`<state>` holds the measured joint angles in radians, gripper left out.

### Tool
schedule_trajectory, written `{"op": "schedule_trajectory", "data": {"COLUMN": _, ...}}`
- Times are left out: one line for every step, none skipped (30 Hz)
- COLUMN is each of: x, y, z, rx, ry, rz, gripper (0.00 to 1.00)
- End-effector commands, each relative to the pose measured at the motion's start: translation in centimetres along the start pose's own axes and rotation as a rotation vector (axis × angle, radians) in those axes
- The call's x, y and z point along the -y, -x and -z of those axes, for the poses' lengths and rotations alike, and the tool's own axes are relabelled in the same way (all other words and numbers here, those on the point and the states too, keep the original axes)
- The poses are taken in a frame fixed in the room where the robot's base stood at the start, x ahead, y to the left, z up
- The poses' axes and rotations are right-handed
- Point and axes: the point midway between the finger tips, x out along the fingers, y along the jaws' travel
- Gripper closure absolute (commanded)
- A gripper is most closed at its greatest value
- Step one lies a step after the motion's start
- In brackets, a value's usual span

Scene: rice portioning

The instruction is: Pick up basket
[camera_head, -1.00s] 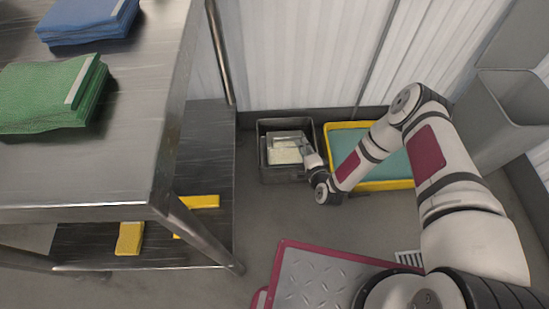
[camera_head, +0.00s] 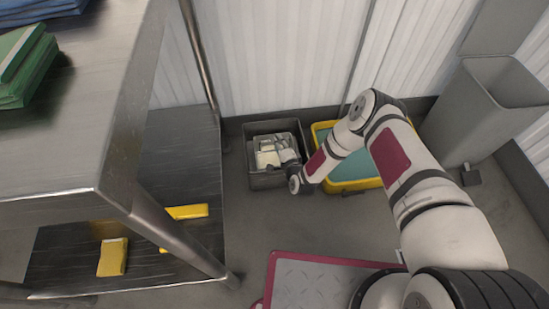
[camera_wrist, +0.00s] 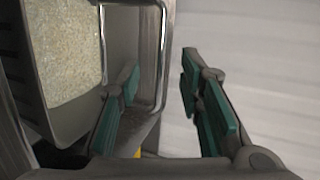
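A basket (camera_head: 297,131) with a light rim sits inside a dark grey bin (camera_head: 265,182) on the floor in the head view. Pale rice (camera_head: 266,159) shows at its left. In the wrist view, rice (camera_wrist: 66,45) fills a grey container on the left, and the basket's metallic rim (camera_wrist: 166,45) runs beside it. My gripper (camera_wrist: 160,95) is open. Its left finger is over the container side of the rim and its right finger is beyond the rim, in front of a pale surface. Whether either finger touches the rim, I cannot tell.
A yellow tray (camera_head: 356,185) with a teal inside stands right of the bin. A steel table (camera_head: 75,140) with a lower shelf is on the left. A grey waste bin (camera_head: 485,115) stands right, and a red-edged plate (camera_head: 315,283) lies in front. The ribbed wall is close behind.

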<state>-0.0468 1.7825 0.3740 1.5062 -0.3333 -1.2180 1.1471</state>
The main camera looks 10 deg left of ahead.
Motion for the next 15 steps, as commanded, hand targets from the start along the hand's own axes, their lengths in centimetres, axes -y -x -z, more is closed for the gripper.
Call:
{"op": "schedule_trajectory", "data": {"x": -0.2, "y": -0.8, "z": 0.0, "rx": 0.001, "ry": 0.002, "rz": 0.003, "gripper": 0.66}}
{"op": "schedule_trajectory", "data": {"x": -0.2, "y": -1.2, "z": 0.0, "rx": 0.0, "ry": 0.002, "rz": 0.003, "gripper": 0.66}}
{"op": "schedule_trajectory", "data": {"x": -0.2, "y": -1.7, "z": 0.0, "rx": 0.0, "ry": 0.002, "rz": 0.003, "gripper": 0.66}}
{"op": "schedule_trajectory", "data": {"x": -0.2, "y": -2.0, "z": -0.1, "rx": 0.001, "ry": 0.002, "rz": 0.003, "gripper": 0.66}}
{"op": "schedule_trajectory", "data": {"x": -0.2, "y": -2.4, "z": -0.1, "rx": 0.001, "ry": 0.001, "rz": 0.002, "gripper": 0.66}}
{"op": "schedule_trajectory", "data": {"x": -0.2, "y": -2.9, "z": -0.1, "rx": 0.001, "ry": 0.002, "rz": 0.003, "gripper": 0.66}}
{"op": "schedule_trajectory", "data": {"x": -0.2, "y": -3.3, "z": -0.1, "rx": 0.001, "ry": 0.002, "rz": 0.002, "gripper": 0.66}}
{"op": "schedule_trajectory", "data": {"x": -0.2, "y": -3.5, "z": 0.0, "rx": 0.0, "ry": 0.001, "rz": 0.001, "gripper": 0.66}}
{"op": "schedule_trajectory", "data": {"x": -0.2, "y": -3.9, "z": 0.0, "rx": 0.0, "ry": 0.001, "rz": 0.002, "gripper": 0.66}}
{"op": "schedule_trajectory", "data": {"x": -0.1, "y": -4.0, "z": 0.0, "rx": 0.0, "ry": 0.001, "rz": 0.001, "gripper": 0.66}}
{"op": "schedule_trajectory", "data": {"x": -0.1, "y": -4.2, "z": 0.0, "rx": 0.0, "ry": 0.001, "rz": 0.001, "gripper": 0.66}}
{"op": "schedule_trajectory", "data": {"x": -0.1, "y": -4.3, "z": 0.0, "rx": 0.0, "ry": 0.0, "rz": 0.0, "gripper": 0.66}}
{"op": "schedule_trajectory", "data": {"x": -0.1, "y": -4.3, "z": 0.0, "rx": 0.0, "ry": 0.0, "rz": 0.0, "gripper": 0.66}}
{"op": "schedule_trajectory", "data": {"x": -0.1, "y": -4.3, "z": 0.0, "rx": 0.0, "ry": 0.0, "rz": 0.0, "gripper": 0.66}}
{"op": "schedule_trajectory", "data": {"x": 0.0, "y": -4.3, "z": 0.0, "rx": 0.0, "ry": 0.0, "rz": -0.001, "gripper": 0.66}}
